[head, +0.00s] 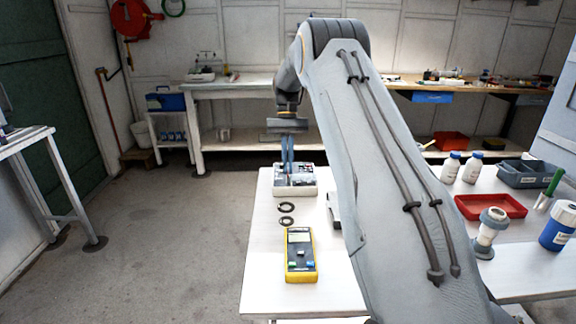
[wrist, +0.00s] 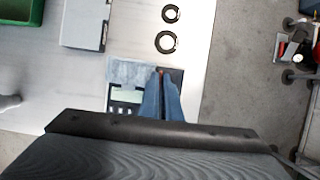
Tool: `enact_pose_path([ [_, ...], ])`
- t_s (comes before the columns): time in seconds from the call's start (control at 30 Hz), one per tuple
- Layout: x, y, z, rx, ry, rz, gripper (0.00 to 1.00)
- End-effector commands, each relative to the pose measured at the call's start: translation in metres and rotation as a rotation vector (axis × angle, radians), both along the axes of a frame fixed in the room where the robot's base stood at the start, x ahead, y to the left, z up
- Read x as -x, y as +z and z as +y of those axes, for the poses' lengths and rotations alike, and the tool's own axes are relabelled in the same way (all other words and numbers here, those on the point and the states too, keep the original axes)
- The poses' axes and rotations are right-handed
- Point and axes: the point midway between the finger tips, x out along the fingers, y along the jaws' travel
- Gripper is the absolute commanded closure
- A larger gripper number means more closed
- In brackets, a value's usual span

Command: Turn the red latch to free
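A white box-like device (head: 308,188) with dark and grey parts on its top stands at the far end of the white bench. In the wrist view its top shows a grey plate (wrist: 128,72) and a pale green panel (wrist: 127,96). My gripper (head: 287,172) points down over the device, its two blue fingers nearly together. In the wrist view the fingers (wrist: 162,78) have a thin red piece, seemingly the red latch (wrist: 162,74), in the narrow gap between their tips. Most of the latch is hidden by the fingers, so its angle cannot be told.
Two dark rings (head: 287,208) and a yellow meter (head: 300,255) lie on the bench nearer me. A grey box (wrist: 84,22) lies beside the rings. Floor left of the bench is clear.

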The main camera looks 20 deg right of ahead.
Motion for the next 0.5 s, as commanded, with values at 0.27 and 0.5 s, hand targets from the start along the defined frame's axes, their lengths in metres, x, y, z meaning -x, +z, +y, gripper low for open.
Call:
enact_pose_path([
  [0.27,-0.0013,0.0016,0.0,0.001,0.005,-0.005,1.0],
  [0.5,-0.0011,0.0013,0.0,0.001,0.004,-0.004,0.77],
])
